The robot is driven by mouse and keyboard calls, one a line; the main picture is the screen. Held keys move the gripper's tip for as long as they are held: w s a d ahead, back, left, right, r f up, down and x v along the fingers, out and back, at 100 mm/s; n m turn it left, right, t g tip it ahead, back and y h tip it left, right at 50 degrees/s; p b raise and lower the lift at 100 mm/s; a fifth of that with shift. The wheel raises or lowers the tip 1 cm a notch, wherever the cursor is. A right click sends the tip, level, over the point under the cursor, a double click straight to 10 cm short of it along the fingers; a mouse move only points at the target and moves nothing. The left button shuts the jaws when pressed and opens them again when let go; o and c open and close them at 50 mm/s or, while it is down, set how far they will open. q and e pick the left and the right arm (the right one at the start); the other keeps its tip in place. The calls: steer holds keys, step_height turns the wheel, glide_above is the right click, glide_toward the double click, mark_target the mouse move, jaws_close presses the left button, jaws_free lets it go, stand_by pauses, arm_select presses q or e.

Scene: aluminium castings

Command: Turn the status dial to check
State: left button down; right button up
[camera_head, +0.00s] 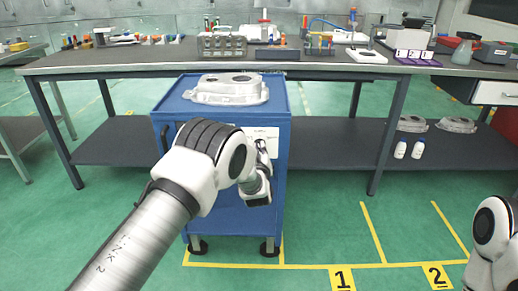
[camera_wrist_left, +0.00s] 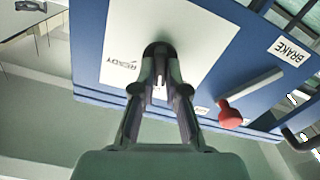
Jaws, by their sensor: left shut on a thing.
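The status dial (camera_wrist_left: 158,48) is a dark knob on a white panel (camera_wrist_left: 190,25) on the side of the blue cart (camera_head: 225,115). In the left wrist view the panel's word READY appears turned, below left of the dial. My left gripper (camera_wrist_left: 160,82) is shut on the dial, its two fingers hiding part of the knob. In the head view the left gripper (camera_head: 262,170) is at the cart's front, and my arm covers the dial. The dial's pointer and any CHECK mark cannot be made out. My right gripper is not in view.
A red-knobbed lever (camera_wrist_left: 230,116) sits on the cart beside a BRAKE label (camera_wrist_left: 289,51). An aluminium casting (camera_head: 228,90) lies on the cart top. A long workbench (camera_head: 330,65) stands behind. Green floor with yellow lines is clear to the right.

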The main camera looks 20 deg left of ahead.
arm_select(q)
steer(key=shift+m, duration=1.7)
steer(key=c, duration=1.2)
jaws_free()
steer(key=v, duration=1.2)
